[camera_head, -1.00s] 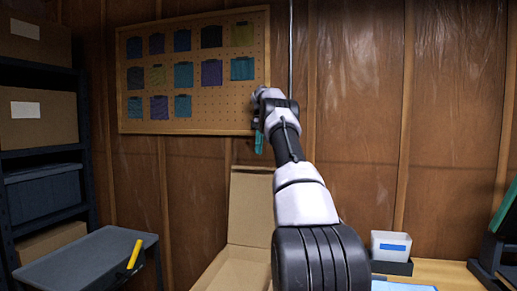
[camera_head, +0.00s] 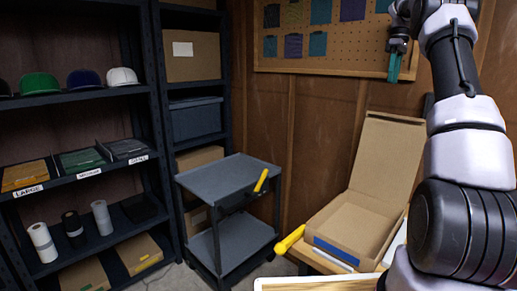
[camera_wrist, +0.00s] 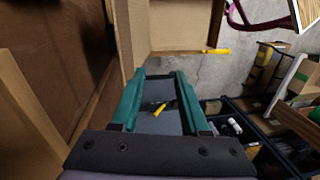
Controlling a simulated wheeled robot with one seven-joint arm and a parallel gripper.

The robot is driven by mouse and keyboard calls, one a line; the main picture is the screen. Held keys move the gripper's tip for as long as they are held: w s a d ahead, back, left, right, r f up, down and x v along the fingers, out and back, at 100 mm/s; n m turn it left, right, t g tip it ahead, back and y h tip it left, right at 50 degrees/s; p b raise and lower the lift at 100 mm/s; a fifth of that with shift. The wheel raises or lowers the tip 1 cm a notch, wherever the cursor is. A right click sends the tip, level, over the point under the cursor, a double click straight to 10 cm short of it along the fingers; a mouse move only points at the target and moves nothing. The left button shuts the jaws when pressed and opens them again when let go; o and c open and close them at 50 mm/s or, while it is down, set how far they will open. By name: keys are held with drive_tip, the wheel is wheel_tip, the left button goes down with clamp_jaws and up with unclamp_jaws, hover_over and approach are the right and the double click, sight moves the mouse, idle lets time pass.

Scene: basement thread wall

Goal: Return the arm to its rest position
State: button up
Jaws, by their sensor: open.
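My arm reaches up at the right of the head view, in front of the lower right edge of the pegboard (camera_head: 350,58). My gripper (camera_head: 394,70) hangs at its end with teal fingers pointing down. In the wrist view the two teal fingers of my gripper (camera_wrist: 160,74) stand apart with nothing held between them. The grey cart (camera_wrist: 162,92) shows in the gap, well beyond the fingertips.
An open cardboard box (camera_head: 352,222) sits on the bench below my gripper, near a yellow-handled tool (camera_head: 290,239). The grey cart (camera_head: 225,178) stands left of it. A shelf (camera_head: 75,180) with caps and rolls is at the far left. Floor shows between shelf and bench.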

drive_tip(key=s+a+r+m+t, duration=0.2)
drive_tip(key=s+a+r+m, duration=0.15)
drive_tip(key=s+a, duration=0.55)
drive_tip(key=s+a+r+m+t, duration=0.2)
drive_tip(key=s+a+r, duration=0.2)
drive_tip(key=s+a, duration=0.45)
drive_tip(key=s+a+f+m+t, duration=0.1)
drive_tip(key=s+a+f+m, duration=0.1)
drive_tip(key=s, duration=0.4)
drive_tip(key=s+a+f+m+t, duration=0.2)
drive_tip(key=s+a+f, duration=0.1)
drive_tip(key=s+f, duration=0.2)
drive_tip(key=s+a+f+m+t+y, duration=0.1)
drive_tip(key=s+a+f+m, duration=0.1)
drive_tip(key=s, duration=0.6)
drive_tip(key=shift+s+a+f+m, duration=0.35)
drive_tip(key=shift+a+f, duration=0.25)
drive_tip(key=shift+f, duration=0.25)
drive_tip(key=shift+w, duration=0.15)
